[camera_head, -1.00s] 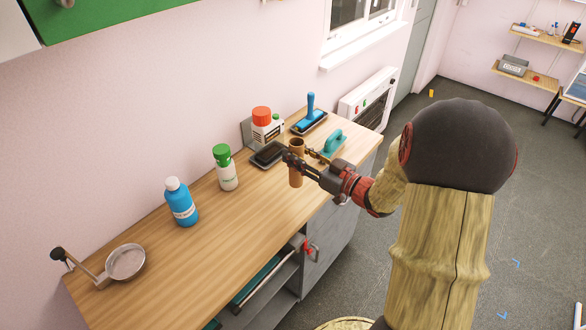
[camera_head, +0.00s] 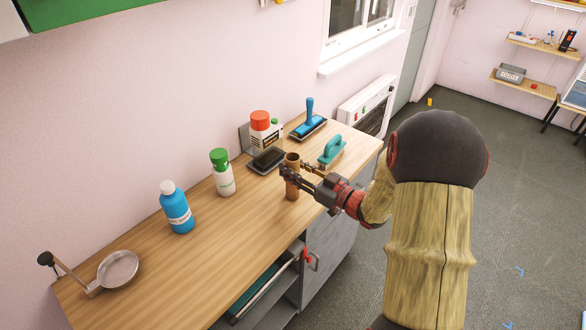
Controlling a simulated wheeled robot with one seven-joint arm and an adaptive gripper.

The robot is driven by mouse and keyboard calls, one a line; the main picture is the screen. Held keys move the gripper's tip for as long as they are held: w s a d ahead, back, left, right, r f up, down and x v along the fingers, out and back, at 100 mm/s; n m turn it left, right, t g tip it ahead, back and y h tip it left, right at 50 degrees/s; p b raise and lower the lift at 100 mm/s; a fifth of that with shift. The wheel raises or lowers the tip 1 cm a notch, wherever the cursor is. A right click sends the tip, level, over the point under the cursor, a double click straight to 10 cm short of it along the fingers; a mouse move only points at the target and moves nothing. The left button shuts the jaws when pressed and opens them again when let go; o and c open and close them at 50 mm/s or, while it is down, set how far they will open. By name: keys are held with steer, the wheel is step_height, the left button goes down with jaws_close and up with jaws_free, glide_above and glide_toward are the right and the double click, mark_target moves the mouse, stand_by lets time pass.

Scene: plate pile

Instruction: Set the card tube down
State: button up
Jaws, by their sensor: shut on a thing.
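The card tube (camera_head: 292,190) is a brown upright cylinder with an open top, at the right part of the wooden worktop (camera_head: 240,235). My gripper (camera_head: 291,174) reaches in from the right and is shut on the tube around its upper half. The tube's lower end shows below the fingers, at or very near the worktop; I cannot tell whether it touches. The fingers hide part of its middle.
A red-capped container (camera_head: 262,130), a blue-handled tool (camera_head: 309,120), a green-capped bottle (camera_head: 222,173), a blue bottle (camera_head: 177,209) and a strainer (camera_head: 117,269) stand around. Worktop left of the tube is clear.

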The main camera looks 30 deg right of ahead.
steer(key=o, duration=0.8)
steer(key=shift+o, duration=0.2)
steer(key=shift+s+d+r, duration=0.1)
steer(key=shift+s+r, duration=0.05)
steer(key=p+v, duration=0.3)
steer(key=v, duration=0.8)
steer(key=shift+s, duration=0.35)
